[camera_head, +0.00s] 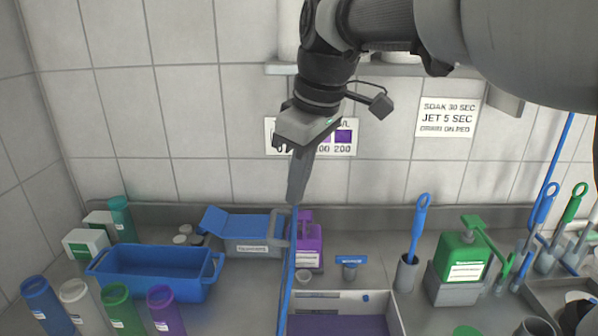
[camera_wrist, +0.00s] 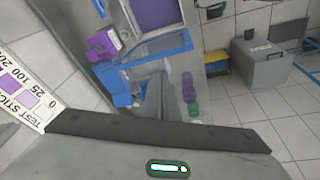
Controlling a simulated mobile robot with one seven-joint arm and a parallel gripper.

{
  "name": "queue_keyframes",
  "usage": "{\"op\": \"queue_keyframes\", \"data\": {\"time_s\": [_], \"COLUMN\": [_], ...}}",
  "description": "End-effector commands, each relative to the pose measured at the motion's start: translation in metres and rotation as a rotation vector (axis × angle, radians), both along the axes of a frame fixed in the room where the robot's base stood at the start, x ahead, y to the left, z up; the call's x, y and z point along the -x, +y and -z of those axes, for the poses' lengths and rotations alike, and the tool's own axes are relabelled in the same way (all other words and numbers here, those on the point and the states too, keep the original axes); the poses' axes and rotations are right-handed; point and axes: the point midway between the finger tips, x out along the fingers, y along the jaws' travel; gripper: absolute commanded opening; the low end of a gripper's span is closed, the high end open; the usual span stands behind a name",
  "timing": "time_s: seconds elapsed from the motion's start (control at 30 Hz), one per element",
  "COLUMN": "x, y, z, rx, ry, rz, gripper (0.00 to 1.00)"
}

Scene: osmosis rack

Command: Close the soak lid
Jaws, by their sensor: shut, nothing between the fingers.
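A grey box (camera_head: 258,250) with a label on its front stands at the back of the counter. A blue lid-like panel (camera_head: 240,224) is on it, tilted, with its left part reaching past the box. I take this to be the soak lid; how far open it stands is hard to tell. My gripper (camera_head: 294,202) points down, shut and empty, just right of the box and higher in the picture. Contact with anything cannot be told. A blue part also shows in the wrist view (camera_wrist: 117,87), but I cannot tell whether it is the lid.
A blue tub (camera_head: 150,275) stands left of the box. A purple bottle (camera_head: 308,248) stands close on its right. A vertical blue strip (camera_head: 287,285) runs below my gripper. Coloured bottles line the front left; a green jug (camera_head: 462,262) and brushes stand right. A tiled wall is behind.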

Motion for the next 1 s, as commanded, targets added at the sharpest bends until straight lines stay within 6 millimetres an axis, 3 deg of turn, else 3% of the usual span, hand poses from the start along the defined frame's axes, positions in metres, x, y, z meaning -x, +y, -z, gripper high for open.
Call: {"op": "queue_keyframes", "data": {"time_s": [0.03,0.1,0.3,0.43,0.57,0.93,1.0], "x": [-0.015,-0.028,-0.045,-0.047,-0.046,-0.046,-0.048], "y": [0.021,0.043,0.077,0.082,0.087,0.107,0.093], "z": [0.002,0.002,0.004,0.009,0.027,0.102,0.097], "rx": [-0.006,-0.018,-0.046,-0.049,-0.049,-0.048,-0.048], "ry": [0.021,0.038,0.056,0.058,0.059,0.059,0.054], "rz": [-0.112,-0.248,-0.464,-0.490,-0.489,-0.487,-0.480], "gripper": [0.00,0.00,0.00,0.00,0.00,0.00,0.00]}}
